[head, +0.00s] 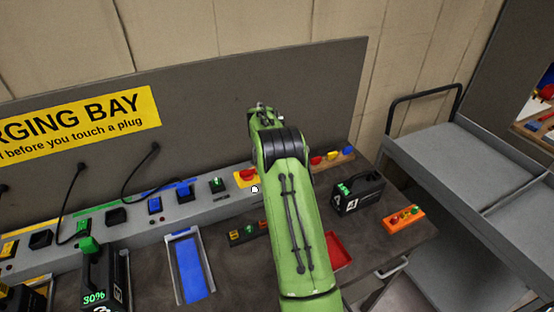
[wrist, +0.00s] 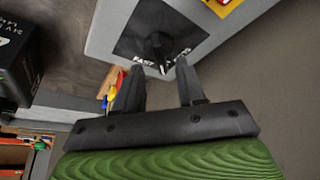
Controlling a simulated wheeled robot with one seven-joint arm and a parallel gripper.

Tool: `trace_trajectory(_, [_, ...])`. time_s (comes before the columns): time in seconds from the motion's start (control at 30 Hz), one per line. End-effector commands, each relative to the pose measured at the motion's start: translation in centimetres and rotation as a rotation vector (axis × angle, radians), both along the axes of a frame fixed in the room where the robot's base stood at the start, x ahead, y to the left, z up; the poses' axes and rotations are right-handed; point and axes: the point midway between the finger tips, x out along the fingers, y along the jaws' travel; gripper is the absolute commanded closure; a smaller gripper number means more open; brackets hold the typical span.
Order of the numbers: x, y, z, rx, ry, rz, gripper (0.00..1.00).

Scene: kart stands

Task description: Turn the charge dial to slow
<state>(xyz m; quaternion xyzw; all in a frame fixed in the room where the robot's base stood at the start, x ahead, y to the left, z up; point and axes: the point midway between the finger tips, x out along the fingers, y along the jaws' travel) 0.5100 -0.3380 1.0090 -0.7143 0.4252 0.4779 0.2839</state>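The charge dial (wrist: 158,40) is a dark round knob on a black square plate (wrist: 130,40) in the wrist view. White lettering lies along the plate's near edge, partly covered and too small to read surely. A pale pointer mark sits at the knob's near end, between the lettering on either side. My gripper (wrist: 161,66) is open, with its two dark fingers apart and their tips at the near edge of the plate, one on each side of the pointer end. Contact cannot be told. In the head view my green arm hides the dial and gripper.
A yellow plate with a red button (head: 246,176) stands left of my arm on the grey charging strip (head: 140,226). A black battery (head: 358,193), an orange block (head: 403,219) and a red tray (head: 338,250) lie to the right. A grey cart (head: 440,160) stands beyond.

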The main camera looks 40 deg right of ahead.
Motion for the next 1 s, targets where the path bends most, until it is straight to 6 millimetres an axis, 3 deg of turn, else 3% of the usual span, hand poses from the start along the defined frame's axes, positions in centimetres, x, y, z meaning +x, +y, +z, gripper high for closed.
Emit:
trace_trajectory(0.17, [0.5,-0.8,-2.3,0.0,0.0,0.002,0.61])
trace_trajectory(0.47, [0.6,-0.9,-2.7,0.0,-0.001,0.003,0.61])
trace_trajectory(0.73, [0.6,-0.9,-2.7,0.0,-0.001,0.003,1.0])
trace_trajectory(1.0, [0.6,-0.9,-2.7,0.0,-0.001,0.011,1.0])
